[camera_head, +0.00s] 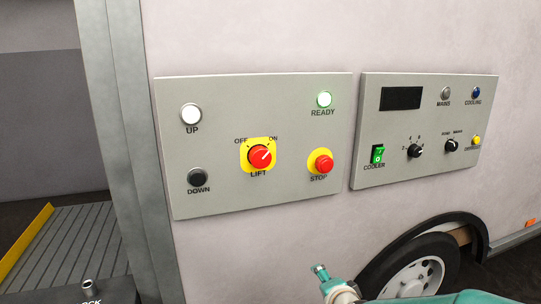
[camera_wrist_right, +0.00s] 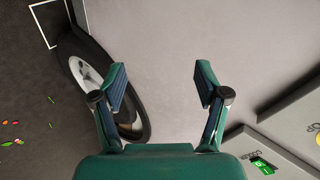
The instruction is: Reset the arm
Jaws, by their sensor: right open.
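My right gripper (camera_wrist_right: 162,76) is open and empty in the right wrist view, its two green fingers apart with only the pale trailer wall (camera_wrist_right: 175,40) behind them. In the head view, part of my teal right arm (camera_head: 440,299) shows at the bottom right, with a small teal tip (camera_head: 320,271) below the panels and in front of the wheel. It touches no control that I can see. My left gripper is in neither view.
The lift panel (camera_head: 220,196) has UP, DOWN, READY, STOP and a red LIFT switch (camera_head: 260,157); READY glows green. The cooler panel (camera_head: 432,172) is to its right, its green rocker (camera_head: 377,154) lit. A wheel (camera_head: 418,275) is below. A ramp (camera_head: 70,240) lies left.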

